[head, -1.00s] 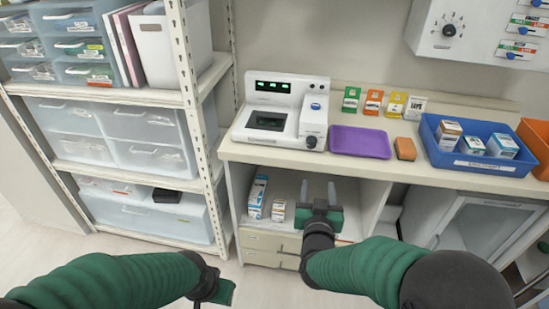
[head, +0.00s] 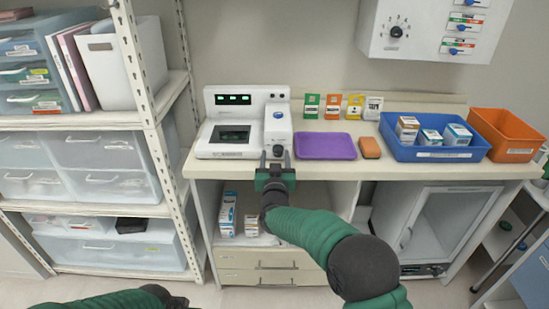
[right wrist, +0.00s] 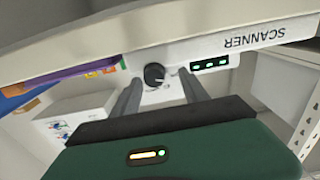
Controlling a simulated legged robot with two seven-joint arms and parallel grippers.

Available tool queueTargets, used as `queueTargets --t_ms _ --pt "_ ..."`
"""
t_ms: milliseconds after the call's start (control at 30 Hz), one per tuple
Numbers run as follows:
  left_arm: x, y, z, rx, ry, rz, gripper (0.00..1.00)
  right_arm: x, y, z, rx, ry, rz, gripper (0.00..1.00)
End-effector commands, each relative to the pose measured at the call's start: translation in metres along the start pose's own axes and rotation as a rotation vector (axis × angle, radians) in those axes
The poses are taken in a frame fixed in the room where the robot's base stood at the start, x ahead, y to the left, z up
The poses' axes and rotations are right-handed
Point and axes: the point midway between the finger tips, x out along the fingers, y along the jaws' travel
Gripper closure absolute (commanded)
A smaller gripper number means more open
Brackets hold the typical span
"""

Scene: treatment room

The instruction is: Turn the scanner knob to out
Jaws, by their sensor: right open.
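The white scanner (head: 241,118) stands on the left part of the counter in the head view, with lit green displays. Its black round knob (head: 279,149) is low on the front right, partly behind my fingers. In the right wrist view the picture is upside down, and the knob (right wrist: 154,75) shows with a pale mark at its side. My right gripper (head: 276,158) is open just in front of the knob; its two fingers flank the knob in the right wrist view (right wrist: 158,80), with no contact visible. Of my left arm only a part shows at the bottom edge; its gripper is out of view.
Right of the scanner lie a purple tray (head: 326,138) and an orange sponge (head: 370,147). Beyond are a blue bin (head: 425,154) with boxes and an orange bin (head: 507,150). A metal shelf rack (head: 150,110) stands left. The counter edge (head: 340,172) runs below the scanner.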

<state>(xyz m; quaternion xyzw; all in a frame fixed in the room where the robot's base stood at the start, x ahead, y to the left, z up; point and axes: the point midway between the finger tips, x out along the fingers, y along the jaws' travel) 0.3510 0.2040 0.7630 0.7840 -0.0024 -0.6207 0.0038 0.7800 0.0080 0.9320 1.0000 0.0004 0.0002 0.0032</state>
Motion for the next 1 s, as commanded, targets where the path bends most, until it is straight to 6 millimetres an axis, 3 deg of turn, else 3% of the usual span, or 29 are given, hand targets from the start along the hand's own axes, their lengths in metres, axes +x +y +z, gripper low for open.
queueTargets --t_ms 333,700,1000 --pt "0.0003 0.0004 0.0 0.001 0.0 0.0 0.64 0.006 -0.0017 -0.0004 -0.003 0.0 0.001 0.5" --pt "0.0003 0.0003 0.0001 0.001 0.0 0.0 0.64 0.0058 -0.0029 -0.0003 -0.002 0.0 -0.002 0.98" --pt "0.0016 0.0003 0.0003 0.001 0.0 0.0 0.64 0.0057 -0.0022 0.0004 0.011 0.0 0.0 1.0"
